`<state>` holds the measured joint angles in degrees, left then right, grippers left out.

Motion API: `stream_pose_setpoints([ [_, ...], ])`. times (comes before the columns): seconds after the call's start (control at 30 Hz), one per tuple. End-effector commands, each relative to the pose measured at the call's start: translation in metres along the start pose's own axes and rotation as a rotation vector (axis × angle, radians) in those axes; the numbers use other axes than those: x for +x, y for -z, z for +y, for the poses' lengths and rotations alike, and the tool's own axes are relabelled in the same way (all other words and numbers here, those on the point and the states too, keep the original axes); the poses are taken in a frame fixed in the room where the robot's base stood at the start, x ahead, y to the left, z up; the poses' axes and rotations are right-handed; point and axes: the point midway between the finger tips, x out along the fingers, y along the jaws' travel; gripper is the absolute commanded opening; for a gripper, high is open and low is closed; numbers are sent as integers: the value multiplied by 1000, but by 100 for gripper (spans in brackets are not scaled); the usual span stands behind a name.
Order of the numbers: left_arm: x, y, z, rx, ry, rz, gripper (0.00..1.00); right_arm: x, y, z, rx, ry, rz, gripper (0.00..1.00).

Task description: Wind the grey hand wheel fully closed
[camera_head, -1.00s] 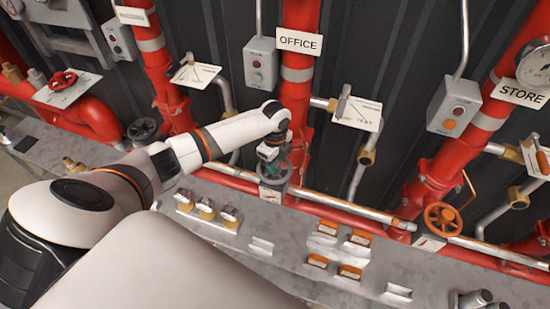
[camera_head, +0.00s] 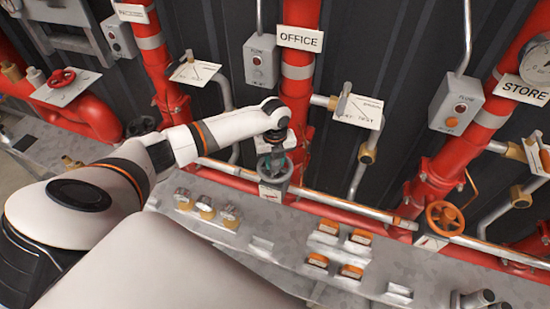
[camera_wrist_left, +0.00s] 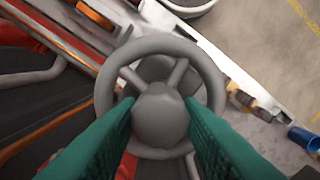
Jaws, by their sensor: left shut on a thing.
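The grey hand wheel (camera_head: 276,177) sits on the red pipework under the OFFICE sign. My left gripper (camera_head: 274,158) reaches it from above and partly covers it in the head view. In the left wrist view the wheel's round rim (camera_wrist_left: 155,44), spokes and central hub show clearly. The green fingers of my left gripper (camera_wrist_left: 160,117) lie inside the rim on both sides of the hub, shut on it. My right gripper is not in view.
An orange hand wheel (camera_head: 444,218) is at the right under the STORE sign, and a dark hand wheel (camera_head: 140,126) is at the left. A grey bench (camera_head: 265,245) with brass fittings and orange-topped blocks lies in front of the pipes. Grey switch boxes (camera_head: 261,62) hang behind.

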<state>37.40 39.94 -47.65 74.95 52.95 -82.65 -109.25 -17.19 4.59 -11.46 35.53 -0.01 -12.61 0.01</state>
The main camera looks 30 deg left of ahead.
Motion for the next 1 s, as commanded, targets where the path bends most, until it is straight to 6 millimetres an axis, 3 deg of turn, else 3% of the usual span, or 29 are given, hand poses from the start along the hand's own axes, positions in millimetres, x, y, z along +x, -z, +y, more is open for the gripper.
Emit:
stream_pose_setpoints([
  [0.17,3,-2,0,78,2,-4,0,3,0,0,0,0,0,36],
  [0.53,3,-2,0,630,0,-5,0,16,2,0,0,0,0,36],
  [0.87,2,-2,-1,702,0,-7,0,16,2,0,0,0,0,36],
  [0.9,2,-2,-1,702,0,-6,38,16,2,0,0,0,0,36],
  [1.0,2,-2,-1,701,0,-6,50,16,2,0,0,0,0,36],
])
